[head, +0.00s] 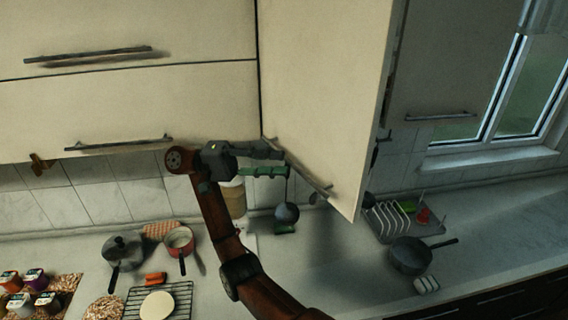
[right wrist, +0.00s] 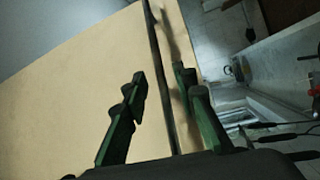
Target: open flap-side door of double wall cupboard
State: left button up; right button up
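The cream door (head: 325,80) beside the flap cupboard stands angled out from the cupboard front, its right edge towards me. Its long dark handle (head: 318,182) runs along the lower edge and also shows in the right wrist view (right wrist: 157,50). My right gripper (head: 287,162) is at the left part of this handle. In the right wrist view its green-and-black fingers (right wrist: 163,90) are apart, one on each side of the handle, with gaps visible. My left gripper is not in view.
The flap cupboard (head: 120,110) is at the left. Below, the counter (head: 330,265) holds a red pot (head: 179,241), a dark pot (head: 122,250), a wire rack (head: 182,297), a pan (head: 409,256) and a dish rack (head: 395,222). A ladle (head: 286,213) hangs under the door. A window is at the right.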

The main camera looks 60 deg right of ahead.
jog(key=v, duration=0.4)
jog(key=shift+w+a, duration=0.15)
jog(key=shift+w, duration=0.25)
jog(key=shift+c, duration=0.6)
